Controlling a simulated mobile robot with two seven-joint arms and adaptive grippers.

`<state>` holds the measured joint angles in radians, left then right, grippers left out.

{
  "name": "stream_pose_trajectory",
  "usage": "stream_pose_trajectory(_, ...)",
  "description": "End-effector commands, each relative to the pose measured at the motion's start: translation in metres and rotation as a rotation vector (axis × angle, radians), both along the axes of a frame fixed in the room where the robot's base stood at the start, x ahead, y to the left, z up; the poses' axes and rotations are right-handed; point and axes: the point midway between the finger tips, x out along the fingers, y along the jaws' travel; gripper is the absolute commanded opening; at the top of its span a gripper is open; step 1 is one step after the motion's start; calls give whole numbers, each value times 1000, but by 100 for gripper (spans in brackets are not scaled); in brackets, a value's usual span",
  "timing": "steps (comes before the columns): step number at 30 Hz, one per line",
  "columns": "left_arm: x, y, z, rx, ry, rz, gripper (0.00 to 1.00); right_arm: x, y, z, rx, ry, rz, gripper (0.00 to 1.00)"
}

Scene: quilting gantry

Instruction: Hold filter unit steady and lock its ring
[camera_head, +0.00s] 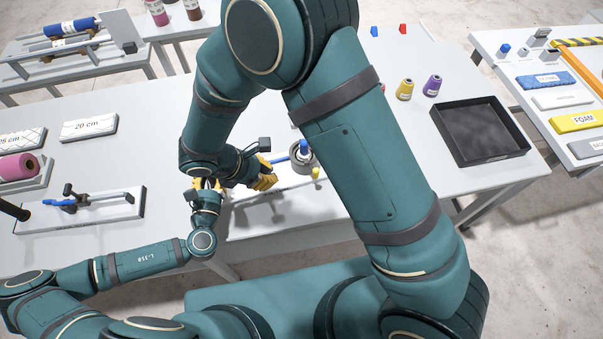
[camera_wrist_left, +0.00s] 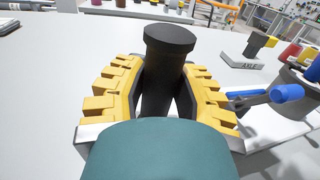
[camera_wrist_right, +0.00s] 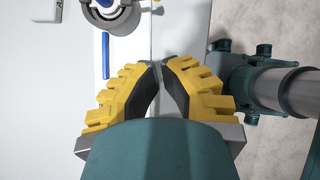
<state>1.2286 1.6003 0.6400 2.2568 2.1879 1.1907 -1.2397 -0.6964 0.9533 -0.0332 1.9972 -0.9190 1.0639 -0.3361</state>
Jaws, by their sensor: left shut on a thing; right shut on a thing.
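A grey round unit with a ring (camera_head: 303,152) and a blue handle stands on the table; I take it for the filter unit. It shows partly in the right wrist view (camera_wrist_right: 108,14), with a blue bar (camera_wrist_right: 105,55) beside it, and at the right edge of the left wrist view. My right gripper (camera_head: 265,180) is left of it and slightly nearer me, shut on a thin grey piece (camera_wrist_right: 158,75) that its fingers mostly hide. My left gripper (camera_wrist_left: 165,95) is shut around a black upright post with a wider cap (camera_wrist_left: 170,40). In the head view my arms partly hide it.
A black tray (camera_head: 448,132) sits at the table's right. Yellow and purple spools (camera_head: 404,90) stand behind it. A block marked AXLE (camera_wrist_left: 243,60) is beyond the left gripper. A fixture on a white base (camera_head: 110,211) lies at the left. My right arm covers the middle.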

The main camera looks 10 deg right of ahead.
Motion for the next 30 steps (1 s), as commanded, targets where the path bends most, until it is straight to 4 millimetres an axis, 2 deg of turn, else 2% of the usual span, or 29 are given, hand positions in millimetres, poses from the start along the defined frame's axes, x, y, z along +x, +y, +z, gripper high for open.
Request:
stream_pose_trajectory(1, -1, 1, -6, 1, 14, 2, 0, -1, 6, -4, -41, -14, 7, 0)
stream_pose_trajectory(6, -1, 1, -6, 2, 14, 2, 0, -3, 15, -7, -127, -57, 8, 0)
stream_pose_trajectory(11, -1, 1, -6, 2, 14, 2, 0, -2, 10, -14, -147, -68, 5, 0)
stream_pose_trajectory(26, -1, 1, -6, 2, 14, 2, 0, 13, -53, -79, -145, -65, 5, 0)
stream_pose_trajectory(30, -1, 1, -6, 2, 14, 2, 0, 18, -73, -78, -142, -68, 6, 0)
